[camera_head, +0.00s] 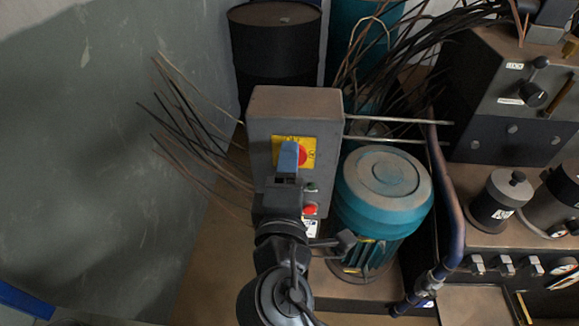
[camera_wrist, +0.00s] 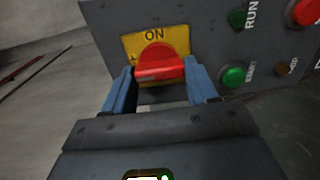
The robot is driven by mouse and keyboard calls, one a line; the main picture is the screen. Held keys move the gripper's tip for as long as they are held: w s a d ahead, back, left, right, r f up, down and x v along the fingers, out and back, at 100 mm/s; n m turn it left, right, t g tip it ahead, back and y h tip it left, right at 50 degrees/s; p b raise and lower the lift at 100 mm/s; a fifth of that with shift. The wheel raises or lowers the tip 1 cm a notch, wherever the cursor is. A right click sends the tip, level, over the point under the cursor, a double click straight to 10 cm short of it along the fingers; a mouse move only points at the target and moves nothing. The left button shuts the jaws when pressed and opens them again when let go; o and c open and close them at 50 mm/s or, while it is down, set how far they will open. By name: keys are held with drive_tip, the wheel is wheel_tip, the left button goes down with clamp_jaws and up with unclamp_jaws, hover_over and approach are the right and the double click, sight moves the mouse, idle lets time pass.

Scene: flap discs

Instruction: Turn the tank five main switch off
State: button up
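The main switch is a red rotary knob (camera_wrist: 157,62) on a yellow plate (camera_wrist: 128,46), on the front of a grey control box. Its ridge lies roughly level across the wrist view, and the word ON shows above it. My gripper (camera_wrist: 159,74) has its two blue fingers apart, one near each end of the ridge. I cannot tell whether they touch it. In the head view, my gripper (camera_head: 290,152) is in front of the grey box (camera_head: 297,104) and covers part of the red knob (camera_head: 303,156). Any tank number is not readable.
A green START button (camera_wrist: 233,76), a dark green RUN lamp (camera_wrist: 238,18) and a red button (camera_wrist: 306,11) sit right of the switch. A teal motor (camera_head: 384,195) stands right of the box. Loose cables (camera_head: 190,125) stick out left; pipes run right.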

drive_tip(key=o, duration=0.5)
drive_tip(key=shift+c, duration=0.2)
drive_tip(key=s+b, duration=0.2)
drive_tip(key=s, duration=0.5)
drive_tip(key=shift+s+a, duration=0.2)
drive_tip(key=shift+s, duration=0.2)
drive_tip(key=s+d+f+m+g+y, duration=0.35)
drive_tip(key=s+d+f+m, duration=0.25)
drive_tip(key=s+d+f, duration=0.65)
drive_tip(key=s+d+r+m+h, duration=0.1)
drive_tip(key=s+d+r+m, duration=0.3)
drive_tip(key=s, duration=0.4)
drive_tip(key=s+d+r+m+h, duration=0.2)
drive_tip(key=s+d+r+m, duration=0.1)
drive_tip(key=s+d+m, duration=0.4)
drive_tip(key=shift+s+r+m, duration=0.35)
drive_tip(key=shift+s+m, duration=0.05)
drive_tip(key=shift+s, duration=0.55)
